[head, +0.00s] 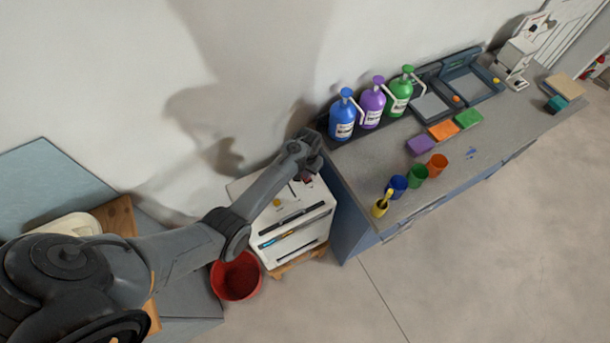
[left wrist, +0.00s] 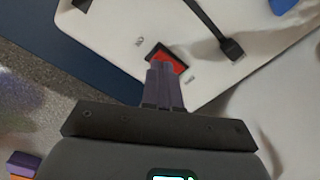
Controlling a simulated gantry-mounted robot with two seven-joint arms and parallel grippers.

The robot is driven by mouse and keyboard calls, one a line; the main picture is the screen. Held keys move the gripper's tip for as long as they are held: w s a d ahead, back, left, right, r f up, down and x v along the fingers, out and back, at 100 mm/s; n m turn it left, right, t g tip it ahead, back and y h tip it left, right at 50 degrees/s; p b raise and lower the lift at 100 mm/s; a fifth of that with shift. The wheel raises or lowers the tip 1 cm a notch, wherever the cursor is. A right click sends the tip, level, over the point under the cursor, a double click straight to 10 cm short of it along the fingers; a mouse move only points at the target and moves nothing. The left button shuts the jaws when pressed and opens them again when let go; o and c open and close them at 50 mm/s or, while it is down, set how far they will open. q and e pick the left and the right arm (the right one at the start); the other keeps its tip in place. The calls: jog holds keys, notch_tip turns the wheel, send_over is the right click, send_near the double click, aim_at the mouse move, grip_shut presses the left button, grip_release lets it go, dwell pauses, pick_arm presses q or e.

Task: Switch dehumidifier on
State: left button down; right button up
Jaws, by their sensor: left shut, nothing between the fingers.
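The dehumidifier (head: 293,226) is a white box with dark slots on its front, standing on a wooden base between the red bucket and the counter. In the left wrist view its white top (left wrist: 130,22) fills the upper part, with a red rocker switch (left wrist: 172,60) in a dark frame and small markings on both sides. My left gripper (head: 306,178) is over the top of the dehumidifier. In the left wrist view its shut, empty fingers (left wrist: 161,72) are right at the switch and cover part of it. I cannot tell whether they touch it. My right gripper is not in view.
A black cable (left wrist: 215,30) lies on the top near the switch. A red bucket (head: 237,277) stands left of the dehumidifier. The grey counter (head: 345,165) with bottles and cups is close on the right. The wall is behind; open floor lies in front.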

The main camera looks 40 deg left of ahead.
pick_arm(q)
jog(key=shift+f, duration=0.3)
jog(key=shift+f+b, duration=0.65)
jog(key=shift+f, duration=0.05)
dwell(0.4)
jog(key=shift+r, duration=0.15)
notch_tip(320, 180, up, 3)
jog(key=p, duration=0.4)
jog(key=shift+r, duration=0.15)
notch_tip(320, 180, up, 4)
jog(key=p, duration=0.4)
jog(key=shift+f, duration=0.2)
jog(key=s+d+r+m+t+p, duration=0.1)
jog(key=s+d+r+p, duration=0.3)
jog(key=s+r, duration=0.9)
jog(key=s+d+r+m+t+p, duration=0.2)
jog(key=s+d+r+p, duration=0.2)
jog(key=s+d+r, duration=0.4)
jog(key=s+r, duration=0.5)
jog(key=s, duration=0.1)
jog(key=shift+s+d+r+m+t, duration=0.3)
jog(key=shift+d+r+m, duration=0.05)
jog(key=shift+m, duration=0.05)
